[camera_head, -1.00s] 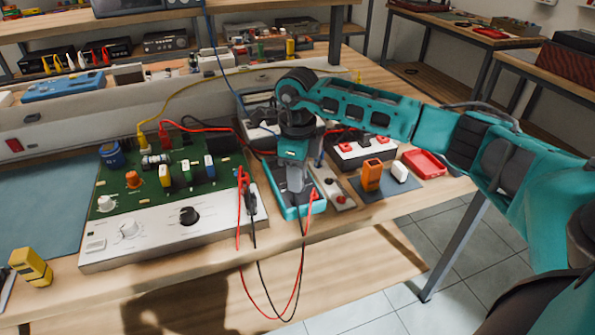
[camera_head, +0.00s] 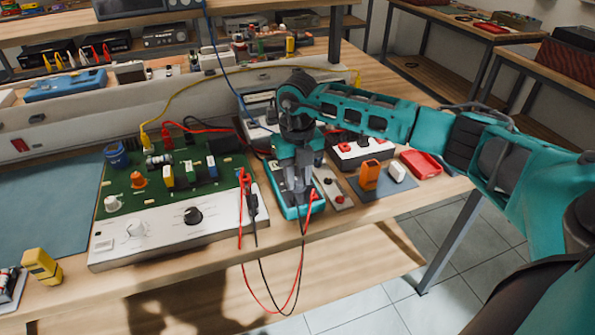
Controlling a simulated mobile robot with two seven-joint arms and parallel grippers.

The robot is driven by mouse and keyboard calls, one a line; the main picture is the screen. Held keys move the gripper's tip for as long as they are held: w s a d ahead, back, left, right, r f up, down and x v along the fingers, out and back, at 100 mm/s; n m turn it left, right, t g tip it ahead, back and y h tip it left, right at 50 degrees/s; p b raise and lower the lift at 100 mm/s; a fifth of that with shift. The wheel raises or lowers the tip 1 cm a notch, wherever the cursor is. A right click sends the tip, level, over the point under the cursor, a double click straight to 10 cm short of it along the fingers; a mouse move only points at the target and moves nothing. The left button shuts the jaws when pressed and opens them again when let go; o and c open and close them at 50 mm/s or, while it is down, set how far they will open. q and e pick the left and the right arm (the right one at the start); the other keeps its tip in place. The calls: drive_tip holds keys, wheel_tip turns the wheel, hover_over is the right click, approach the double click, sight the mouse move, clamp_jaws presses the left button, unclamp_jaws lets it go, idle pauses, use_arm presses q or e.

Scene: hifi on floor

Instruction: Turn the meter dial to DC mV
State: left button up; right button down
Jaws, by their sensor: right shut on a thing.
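The meter (camera_head: 291,211) lies on the bench, to the right of the green circuit board. It has a teal rim. Its dial is hidden under my right gripper, so I cannot read the dial's setting. My right gripper (camera_head: 297,201) points down over the meter and is shut on the dial, which the gripper itself covers. Red and black test leads (camera_head: 301,255) hang from the meter's front end over the bench edge. My left gripper is not in view.
The trainer board (camera_head: 170,228) with white front panel and knobs stands to the left. A grey strip with red buttons (camera_head: 334,188), an orange block (camera_head: 370,175) and a red tray (camera_head: 425,163) lie to the right. A yellow device (camera_head: 41,265) lies front left.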

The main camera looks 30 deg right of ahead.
sight(297, 180)
drive_tip(key=shift+r+m+p, duration=0.1)
drive_tip(key=shift+m+p, duration=0.25)
drive_tip(key=shift+m, duration=0.75)
drive_tip(key=c, duration=0.9)
unclamp_jaws()
drive_tip(key=shift+o, duration=0.2)
wheel_tip(297, 180, up, 13)
drive_tip(key=shift+a, duration=0.1)
